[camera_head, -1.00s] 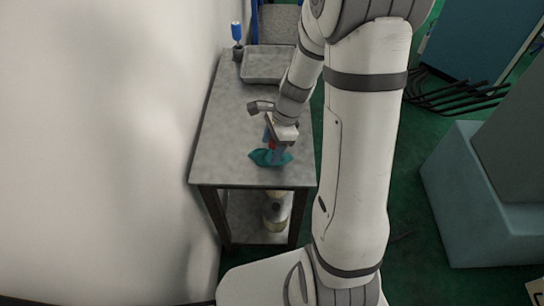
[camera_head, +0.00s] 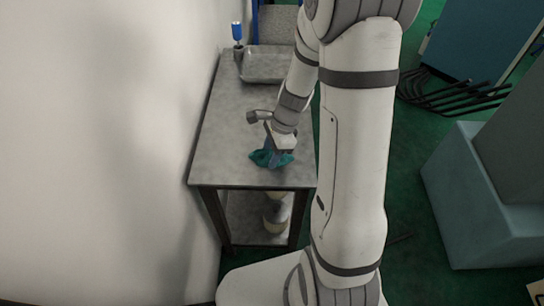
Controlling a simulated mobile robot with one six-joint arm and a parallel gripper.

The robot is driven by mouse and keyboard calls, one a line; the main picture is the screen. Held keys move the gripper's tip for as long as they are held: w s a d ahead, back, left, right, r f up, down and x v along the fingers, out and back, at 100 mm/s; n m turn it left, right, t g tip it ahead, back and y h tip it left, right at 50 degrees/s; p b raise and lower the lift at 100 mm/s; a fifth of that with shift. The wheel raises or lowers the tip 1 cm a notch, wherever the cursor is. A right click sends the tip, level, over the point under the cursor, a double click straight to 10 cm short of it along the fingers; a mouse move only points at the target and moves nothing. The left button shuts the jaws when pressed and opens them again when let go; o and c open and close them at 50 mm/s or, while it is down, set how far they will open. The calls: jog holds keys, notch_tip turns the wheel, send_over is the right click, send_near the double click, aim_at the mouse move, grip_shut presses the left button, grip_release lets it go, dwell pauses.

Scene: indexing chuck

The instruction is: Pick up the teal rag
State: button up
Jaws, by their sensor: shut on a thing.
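The teal rag (camera_head: 262,158) lies crumpled on the near part of the grey table, close to its front edge. My gripper (camera_head: 275,156) points down into it and is shut on the cloth. The fingers are partly sunk in the folds, so their tips are hidden. The rag appears bunched around the fingers and still low at the table top; I cannot tell whether it is clear of the surface.
The grey table (camera_head: 222,130) stands against a white wall and is bare left of my arm. A metal tray (camera_head: 262,66) and a blue-topped item (camera_head: 237,32) are at its far end. A pale container (camera_head: 277,215) stands on the lower shelf.

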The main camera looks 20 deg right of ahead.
aim_at(272, 152)
jog(key=shift+s+d+r, duration=0.1)
jog(key=shift+s+r, duration=0.1)
jog(key=shift+r, duration=0.3)
jog(key=c, duration=0.4)
notch_tip(272, 152, up, 6)
jog(key=shift+r+p, duration=0.25)
jog(key=shift+p, duration=0.65)
grip_shut()
jog(key=s+d+b, duration=0.3)
jog(key=s, duration=0.6)
jog(key=s+d+b, duration=0.3)
jog(key=s+d, duration=0.1)
jog(key=s, duration=0.5)
jog(key=shift+s+f, duration=0.15)
jog(key=shift+f, duration=0.1)
jog(key=o, duration=0.6)
grip_release()
jog(key=shift+c, duration=1.2)
